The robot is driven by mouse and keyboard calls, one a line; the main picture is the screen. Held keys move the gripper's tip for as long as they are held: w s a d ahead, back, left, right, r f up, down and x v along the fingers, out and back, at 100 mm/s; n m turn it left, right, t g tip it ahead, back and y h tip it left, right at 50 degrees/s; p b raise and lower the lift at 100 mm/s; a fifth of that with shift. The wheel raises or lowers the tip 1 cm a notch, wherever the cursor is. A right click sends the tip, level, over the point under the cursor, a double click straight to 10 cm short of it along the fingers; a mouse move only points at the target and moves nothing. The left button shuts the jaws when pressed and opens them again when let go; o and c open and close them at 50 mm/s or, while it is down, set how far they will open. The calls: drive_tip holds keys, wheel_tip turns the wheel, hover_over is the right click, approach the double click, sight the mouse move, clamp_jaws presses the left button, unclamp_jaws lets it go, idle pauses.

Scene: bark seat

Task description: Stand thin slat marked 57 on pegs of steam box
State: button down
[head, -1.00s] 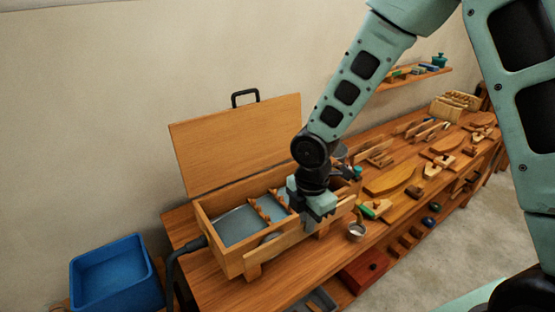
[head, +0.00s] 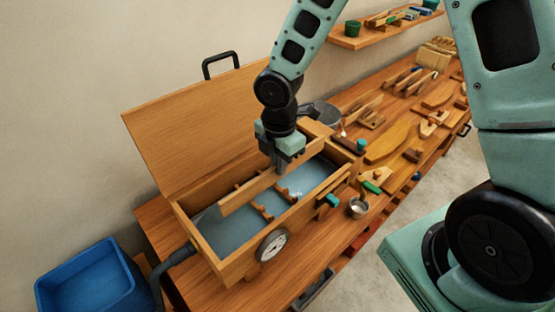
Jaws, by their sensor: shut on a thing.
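The steam box (head: 218,262) stands open on the bench, with its wooden lid (head: 180,125) raised at the back. Inside, rows of small wooden pegs (head: 262,212) rise above a blue-grey floor. My gripper (head: 279,168) is shut on a thin wooden slat (head: 240,194), gripping it around its middle from above. The slat is on edge, lengthwise over the rear part of the box opening. I cannot tell whether its lower edge touches the pegs. No number is readable on it.
A round gauge (head: 272,245) and a green-handled valve (head: 331,200) stick out from the box front. A metal cup (head: 357,208) stands to the right. A blue bin (head: 92,280) is at lower left. Wooden pieces crowd the bench to the right.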

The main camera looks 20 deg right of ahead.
drive_tip(key=shift+f+b, duration=5.05)
drive_tip(key=shift+f, duration=0.7)
drive_tip(key=shift+f, duration=0.3)
drive_tip(key=c, duration=1.5)
unclamp_jaws()
drive_tip(key=shift+o, duration=0.2)
drive_tip(key=shift+r, duration=0.1)
wheel_tip(320, 180, up, 11)
drive_tip(key=p, duration=1)
